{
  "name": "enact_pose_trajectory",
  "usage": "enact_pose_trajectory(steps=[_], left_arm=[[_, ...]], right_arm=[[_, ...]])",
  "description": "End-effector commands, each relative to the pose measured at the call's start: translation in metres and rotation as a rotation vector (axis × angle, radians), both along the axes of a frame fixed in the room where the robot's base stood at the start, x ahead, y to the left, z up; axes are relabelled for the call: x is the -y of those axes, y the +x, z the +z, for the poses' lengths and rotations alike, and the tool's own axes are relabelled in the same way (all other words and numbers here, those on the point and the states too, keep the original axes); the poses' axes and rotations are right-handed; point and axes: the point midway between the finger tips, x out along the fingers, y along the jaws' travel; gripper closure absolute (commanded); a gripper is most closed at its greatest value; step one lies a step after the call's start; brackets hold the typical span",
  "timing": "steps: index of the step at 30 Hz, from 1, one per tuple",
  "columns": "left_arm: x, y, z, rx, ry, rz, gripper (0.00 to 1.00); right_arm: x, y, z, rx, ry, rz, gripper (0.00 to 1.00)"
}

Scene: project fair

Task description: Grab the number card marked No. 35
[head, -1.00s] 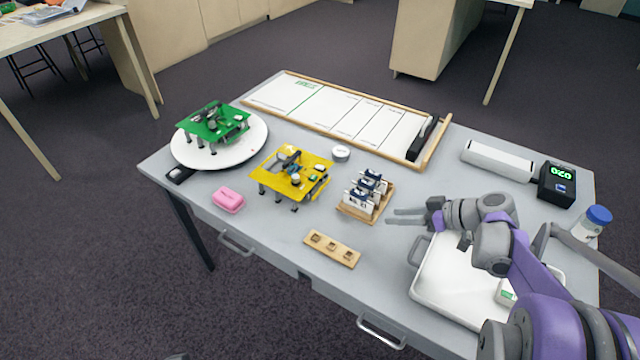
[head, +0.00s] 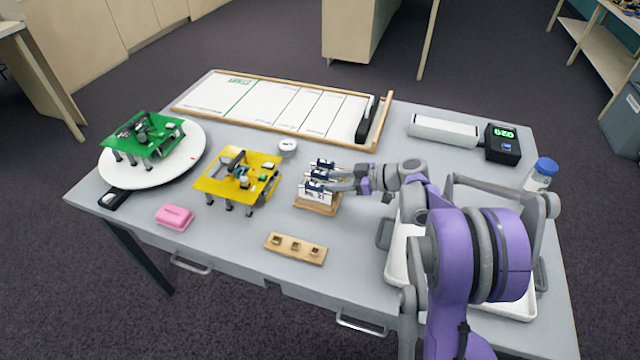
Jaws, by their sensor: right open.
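Several white number cards with dark blue clips on top (head: 317,197) stand upright in a small wooden rack (head: 322,210) near the middle of the table. The print on the front card is too small to read surely, so I cannot tell which card is No. 35. My right gripper (head: 335,178) reaches in from the right, with its open fingers at the clips of the cards. Its fingers partly cover the cards behind, and I cannot tell whether they touch one. My left gripper is out of view.
A yellow model (head: 236,181) stands just left of the rack, and a small white round tin (head: 287,147) is behind it. A white tray (head: 397,262) is under my right arm. A framed board (head: 275,108) lies behind.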

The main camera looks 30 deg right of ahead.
Motion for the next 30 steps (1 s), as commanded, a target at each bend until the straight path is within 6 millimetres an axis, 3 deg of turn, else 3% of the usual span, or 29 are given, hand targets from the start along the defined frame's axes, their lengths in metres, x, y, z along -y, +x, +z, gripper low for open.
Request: enact_pose_trajectory(steps=[5,12,19,30], left_arm=[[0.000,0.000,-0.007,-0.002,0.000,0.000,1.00],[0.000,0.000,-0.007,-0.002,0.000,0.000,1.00],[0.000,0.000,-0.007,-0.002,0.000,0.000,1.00],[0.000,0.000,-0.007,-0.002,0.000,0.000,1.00]], right_arm=[[-0.016,0.018,-0.012,-0.001,0.000,0.002,0.56],[-0.018,0.021,-0.012,-0.001,-0.001,-0.001,0.56],[-0.018,0.020,-0.012,-0.001,-0.001,-0.001,0.98],[-0.018,0.020,-0.012,-0.001,-0.001,-0.001,1.00]])
